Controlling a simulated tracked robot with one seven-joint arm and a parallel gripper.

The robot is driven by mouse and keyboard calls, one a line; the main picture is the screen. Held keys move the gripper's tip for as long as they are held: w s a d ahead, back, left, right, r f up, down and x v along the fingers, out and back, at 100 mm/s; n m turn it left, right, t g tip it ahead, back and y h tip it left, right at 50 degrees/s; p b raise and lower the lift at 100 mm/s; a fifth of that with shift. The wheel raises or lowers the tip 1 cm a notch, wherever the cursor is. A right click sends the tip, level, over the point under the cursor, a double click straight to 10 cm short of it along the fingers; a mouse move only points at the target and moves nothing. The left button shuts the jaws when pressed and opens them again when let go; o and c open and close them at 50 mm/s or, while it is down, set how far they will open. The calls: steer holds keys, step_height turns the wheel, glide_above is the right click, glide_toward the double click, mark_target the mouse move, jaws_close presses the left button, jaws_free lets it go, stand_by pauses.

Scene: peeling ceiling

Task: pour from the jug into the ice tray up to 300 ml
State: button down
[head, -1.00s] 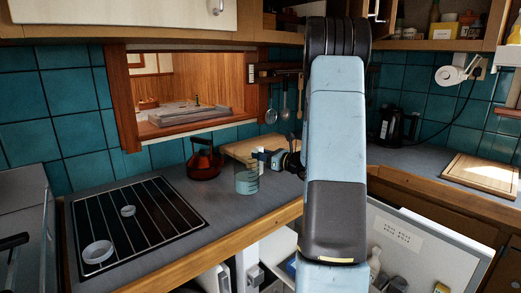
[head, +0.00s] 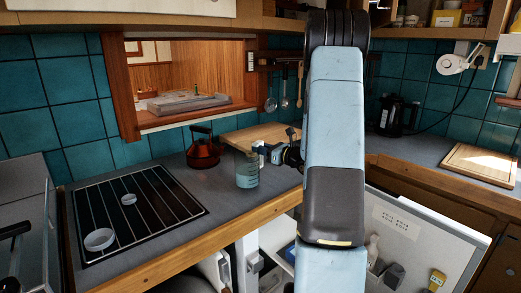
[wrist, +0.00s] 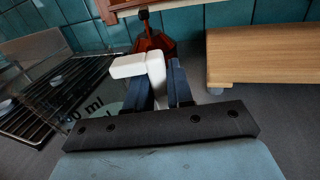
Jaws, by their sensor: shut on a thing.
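The jug (head: 246,172) is a clear measuring jug with dark markings and bluish liquid in its lower part. It is upright over the counter; I cannot tell whether its base touches. My gripper (head: 272,155) is shut on the jug's white handle (wrist: 150,72), which sits between the two fingers in the wrist view. The jug's clear wall with "ml" lettering (wrist: 88,105) shows to the left there. A flat, pale translucent tray (head: 187,103) lies on the ledge of the wall opening; it may be the ice tray, but its compartments are not clear.
A red kettle (head: 203,150) stands behind and left of the jug. A wooden board (head: 250,139) lies behind it. A dark hob (head: 137,215) with two pale rings is at left. The opening's wooden frame (head: 127,92) borders the ledge. Counter between hob and jug is clear.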

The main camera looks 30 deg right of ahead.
steer(key=shift+f, duration=0.6)
stand_by(0.6)
steer(key=c, duration=0.9)
jaws_free()
steer(key=shift+s, duration=0.1)
steer(key=v, duration=0.9)
